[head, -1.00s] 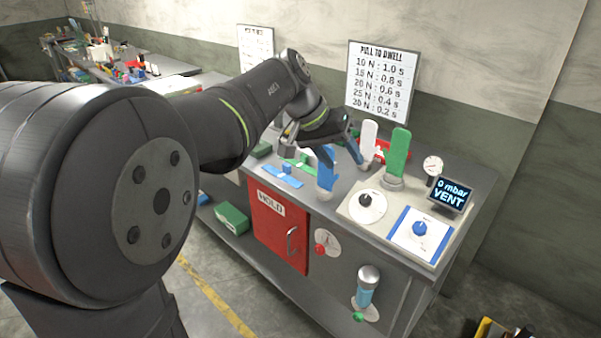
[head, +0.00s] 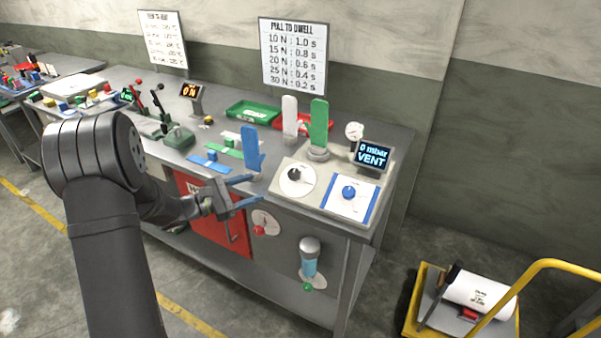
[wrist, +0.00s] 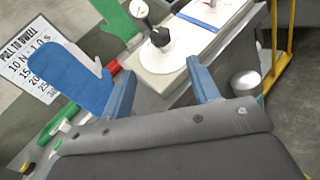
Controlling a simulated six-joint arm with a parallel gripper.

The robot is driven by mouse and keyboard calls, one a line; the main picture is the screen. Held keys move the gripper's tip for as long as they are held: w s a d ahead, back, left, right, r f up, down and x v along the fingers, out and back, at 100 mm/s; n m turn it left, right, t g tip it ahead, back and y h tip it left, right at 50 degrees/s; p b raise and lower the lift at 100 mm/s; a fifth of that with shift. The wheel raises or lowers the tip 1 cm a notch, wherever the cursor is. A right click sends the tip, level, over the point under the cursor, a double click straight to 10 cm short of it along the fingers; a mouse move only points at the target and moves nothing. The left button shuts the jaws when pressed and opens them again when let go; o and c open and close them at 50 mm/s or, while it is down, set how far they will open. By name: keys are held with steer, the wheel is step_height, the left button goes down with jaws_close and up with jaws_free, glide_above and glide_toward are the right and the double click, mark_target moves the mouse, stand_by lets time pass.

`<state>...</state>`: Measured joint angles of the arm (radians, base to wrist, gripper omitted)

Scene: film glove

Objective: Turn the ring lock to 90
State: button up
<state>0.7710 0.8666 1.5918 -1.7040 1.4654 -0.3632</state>
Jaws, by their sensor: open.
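My gripper (head: 257,188) is open and empty at the table's front edge, its two blue fingers pointing right. It also shows in the wrist view (wrist: 162,68). No part is labelled as the ring lock, so I cannot tell which it is. A black knob on a white dial (head: 295,180) stands on a pale panel, right of the fingertips; it shows beyond the fingers in the wrist view (wrist: 158,38). A blue knob (head: 349,193) sits on a white plate further right. A white disc with a red knob (head: 259,230) is on the cabinet front, below the fingers.
A blue hand form (head: 254,150) stands just behind the fingers, with white (head: 289,115) and green (head: 319,125) ones further back. A red door (head: 233,237) and a clear-blue cylinder (head: 309,257) are on the front. A display (head: 373,156) reads 0 mbar VENT. A yellow cart (head: 424,300) stands right.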

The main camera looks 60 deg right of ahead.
mark_target(294, 176)
steer(key=x, duration=1.6)
steer(key=shift+s+a, duration=0.1)
steer(key=c, duration=1)
